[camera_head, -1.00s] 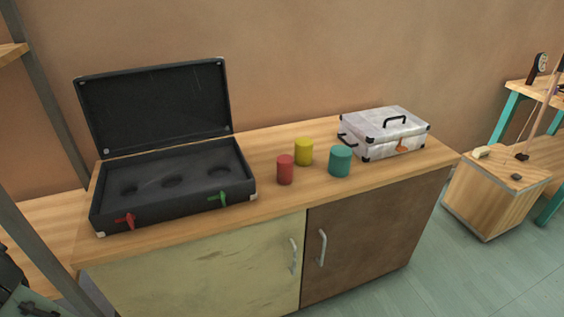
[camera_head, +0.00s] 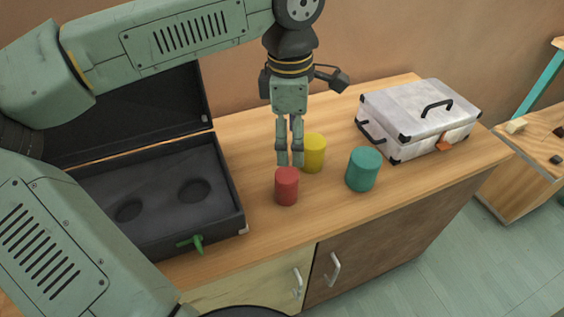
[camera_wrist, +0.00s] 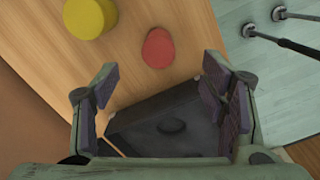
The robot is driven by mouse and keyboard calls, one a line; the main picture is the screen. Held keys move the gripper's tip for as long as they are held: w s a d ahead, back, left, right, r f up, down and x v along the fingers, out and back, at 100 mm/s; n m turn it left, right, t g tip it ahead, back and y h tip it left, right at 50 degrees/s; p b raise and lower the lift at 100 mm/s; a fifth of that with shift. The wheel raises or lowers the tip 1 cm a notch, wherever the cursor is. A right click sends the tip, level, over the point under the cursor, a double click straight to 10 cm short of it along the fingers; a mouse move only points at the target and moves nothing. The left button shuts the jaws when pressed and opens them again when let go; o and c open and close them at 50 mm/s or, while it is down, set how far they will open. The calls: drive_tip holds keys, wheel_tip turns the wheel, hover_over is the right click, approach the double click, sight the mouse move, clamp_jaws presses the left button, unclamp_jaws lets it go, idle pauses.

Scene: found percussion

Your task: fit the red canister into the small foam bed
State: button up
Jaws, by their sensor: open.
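The red canister (camera_head: 287,188) stands upright on the wooden counter, right of the open black case. My gripper (camera_head: 290,160) is above and just behind it in the head view, pointing down, open and empty. In the wrist view the red canister (camera_wrist: 158,48) lies beyond the gap between the open fingers (camera_wrist: 165,95). The black case (camera_head: 226,228) has a dark foam insert with round beds of differing size; two show, a bed (camera_head: 195,190) and another (camera_head: 130,210). My arm hides the case's left part. The wrist view shows a corner of the case (camera_wrist: 150,105).
A yellow canister (camera_head: 315,153) stands close behind the red one, and a teal canister (camera_head: 363,169) stands to the right. A white latched case (camera_head: 410,115) sits at the back right. The open lid (camera_head: 180,105) rises behind the foam. Bare counter lies in front of the canisters.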

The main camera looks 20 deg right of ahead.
hover_over(286, 174)
drive_tip(key=shift+y, duration=0.3)
drive_tip(key=f, duration=0.5)
drive_tip(key=shift+s+a+f+p, duration=0.15)
drive_tip(key=shift+s+p, duration=0.05)
drive_tip(key=shift+p, duration=0.1)
drive_tip(key=shift+w+d+f+p, duration=0.1)
drive_tip(key=shift+f+p, duration=0.3)
drive_tip(key=shift+f, duration=1.05)
drive_tip(key=shift+w+d+f+p, duration=0.1)
drive_tip(key=shift+f+p, duration=0.3)
drive_tip(key=shift+f, duration=1)
drive_tip(key=c, duration=1.3)
drive_tip(key=shift+r, duration=0.1)
